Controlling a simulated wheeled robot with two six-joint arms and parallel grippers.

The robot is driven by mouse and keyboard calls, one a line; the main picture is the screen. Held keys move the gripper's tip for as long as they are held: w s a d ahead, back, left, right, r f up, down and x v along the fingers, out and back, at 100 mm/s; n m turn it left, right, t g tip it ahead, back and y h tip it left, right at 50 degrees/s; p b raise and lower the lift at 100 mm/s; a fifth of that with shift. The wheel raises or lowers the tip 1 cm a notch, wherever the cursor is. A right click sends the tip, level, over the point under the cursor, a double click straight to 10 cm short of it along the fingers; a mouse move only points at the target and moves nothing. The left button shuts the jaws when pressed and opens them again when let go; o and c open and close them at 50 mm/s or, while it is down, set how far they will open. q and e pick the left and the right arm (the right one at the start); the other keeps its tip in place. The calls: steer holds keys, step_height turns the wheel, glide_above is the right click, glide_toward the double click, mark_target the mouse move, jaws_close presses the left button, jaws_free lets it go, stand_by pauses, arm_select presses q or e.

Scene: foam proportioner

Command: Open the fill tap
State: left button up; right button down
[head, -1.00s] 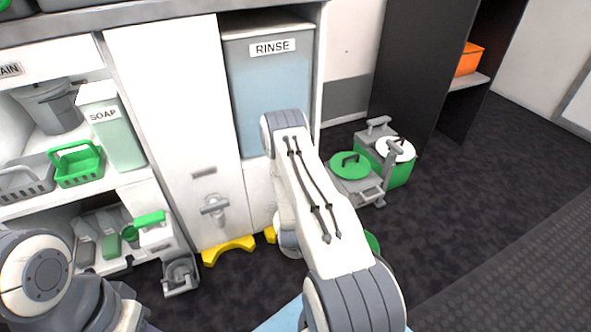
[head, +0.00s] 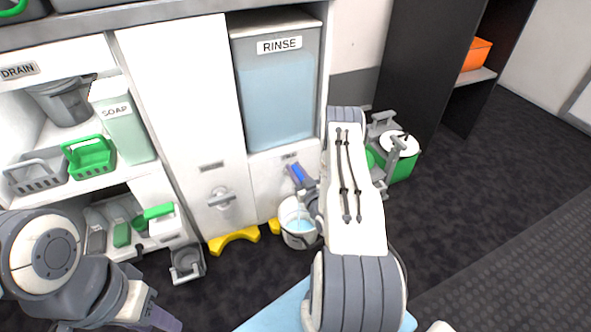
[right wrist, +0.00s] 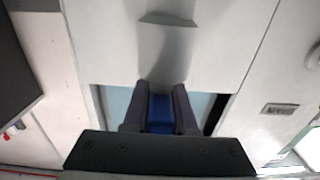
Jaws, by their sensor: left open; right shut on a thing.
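The fill tap's blue lever (head: 297,172) shows on the white panel under the RINSE tank (head: 277,95). My right gripper (head: 303,182) is shut on this blue lever, and my right arm hides part of the area beside it. In the right wrist view the blue lever (right wrist: 160,112) sits between the two dark fingers. A white bucket (head: 296,238) with light blue liquid stands on the floor under the tap, partly hidden by my arm. My left gripper (head: 158,318) is at the bottom left, open, partly cut off by the frame and away from the tap.
A grey handle (head: 221,198) is on the white cabinet door left of the tap. A yellow foot (head: 233,238) juts out at floor level. Shelves with a SOAP container (head: 123,125) and a green basket (head: 90,157) are at left. Open dark floor lies right.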

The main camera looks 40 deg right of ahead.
steer(key=c, duration=0.7)
jaws_free()
steer(key=p+v, duration=0.4)
steer(key=v, duration=0.6)
steer(key=shift+s+a, duration=0.1)
steer(key=shift+s, duration=0.1)
